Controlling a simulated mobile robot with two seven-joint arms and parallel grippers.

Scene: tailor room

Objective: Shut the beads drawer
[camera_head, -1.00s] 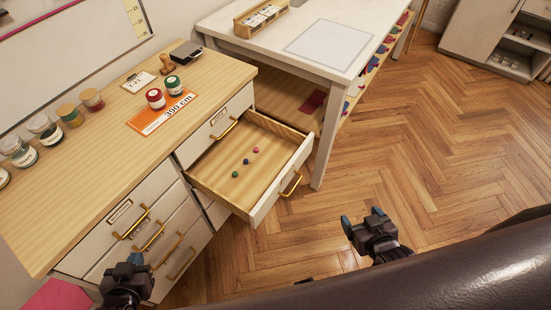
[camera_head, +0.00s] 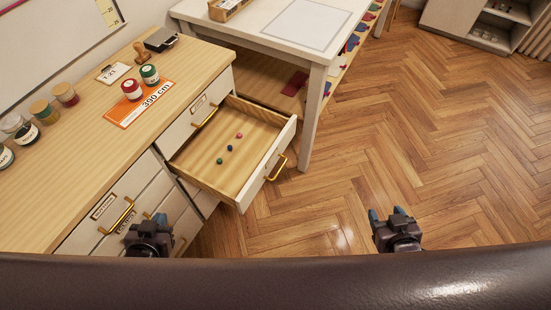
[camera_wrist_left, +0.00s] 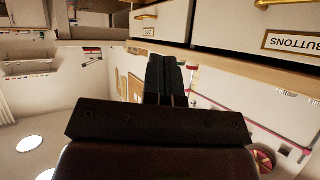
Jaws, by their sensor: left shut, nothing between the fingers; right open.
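The beads drawer (camera_head: 195,174) is pulled well out of the wooden-topped cabinet, with a pale front and a brass handle (camera_head: 276,167). Inside lie a pink bead (camera_head: 239,135), a dark blue bead (camera_head: 229,148) and a green bead (camera_head: 219,161). My left gripper (camera_head: 149,222) is shut and empty, in front of the closed drawers to the left of the open one. It also shows in the left wrist view (camera_wrist_left: 165,65), its fingers together. My right gripper (camera_head: 387,214) is open and empty over the floor, right of the drawer and apart from it.
Closed drawers with brass handles (camera_head: 117,216) stand left of the open drawer; one is labelled BUTTONS in the left wrist view (camera_wrist_left: 292,41). Jars and an orange 390 cm card (camera_head: 140,103) are on the cabinet top. A white table (camera_head: 262,42) stands behind. The floor at right is clear.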

